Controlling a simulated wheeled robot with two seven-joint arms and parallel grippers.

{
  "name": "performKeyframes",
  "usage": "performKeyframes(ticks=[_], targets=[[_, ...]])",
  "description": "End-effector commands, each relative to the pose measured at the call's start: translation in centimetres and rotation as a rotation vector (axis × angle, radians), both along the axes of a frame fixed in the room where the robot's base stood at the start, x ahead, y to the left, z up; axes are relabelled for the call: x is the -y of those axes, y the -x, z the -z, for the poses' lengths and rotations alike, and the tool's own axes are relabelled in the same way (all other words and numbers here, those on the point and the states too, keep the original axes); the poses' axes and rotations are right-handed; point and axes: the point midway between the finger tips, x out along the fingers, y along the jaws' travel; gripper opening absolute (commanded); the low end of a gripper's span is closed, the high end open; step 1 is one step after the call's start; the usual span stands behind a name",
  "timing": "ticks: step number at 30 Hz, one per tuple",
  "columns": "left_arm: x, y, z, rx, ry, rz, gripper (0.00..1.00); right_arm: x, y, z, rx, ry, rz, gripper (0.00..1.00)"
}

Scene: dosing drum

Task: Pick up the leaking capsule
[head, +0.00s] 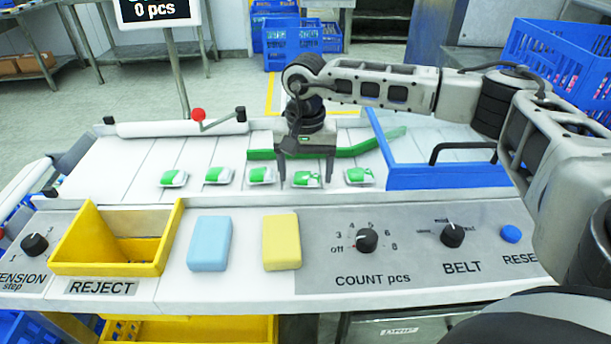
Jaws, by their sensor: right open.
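Several white-and-green capsules lie in a row across the white belt surface. From left to right they include one at the left end (173,178), a middle one (261,176) and one at the right end (359,176). My right gripper (306,172) points down, open, with its fingers on either side of another capsule (306,180), second from the right. That capsule's green marking looks more broken up than the others, but I cannot clearly make out a leak. I cannot tell whether the fingers touch it. My left gripper is not in view.
A yellow REJECT bin (115,262) stands front left, with a blue block (210,243) and yellow block (282,241) beside it. Knobs (367,240) line the front panel. A green guide rail (350,152) runs behind the gripper; a blue-framed clear guard (450,176) stands right.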

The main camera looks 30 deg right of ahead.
Motion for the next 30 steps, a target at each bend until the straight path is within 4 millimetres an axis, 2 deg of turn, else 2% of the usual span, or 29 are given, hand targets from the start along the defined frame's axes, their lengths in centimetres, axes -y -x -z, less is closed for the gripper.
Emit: performKeyframes(ticks=[7,8,12,13,25,30], targets=[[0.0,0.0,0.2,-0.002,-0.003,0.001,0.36,0.0,0.0,0.3,0.001,-0.001,0.000,0.71],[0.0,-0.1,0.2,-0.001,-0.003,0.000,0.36,0.0,0.0,0.3,0.001,-0.001,0.000,0.68],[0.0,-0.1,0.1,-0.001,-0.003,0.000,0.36,0.0,0.0,0.3,0.001,-0.001,0.000,0.29],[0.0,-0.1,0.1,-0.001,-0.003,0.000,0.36,0.0,0.0,0.3,0.001,-0.001,0.000,0.23],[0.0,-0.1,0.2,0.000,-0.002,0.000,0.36,0.0,0.0,0.1,0.002,-0.001,0.001,0.23],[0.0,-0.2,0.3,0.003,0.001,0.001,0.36,0.0,-0.1,-1.1,0.004,-0.002,0.001,0.23]])
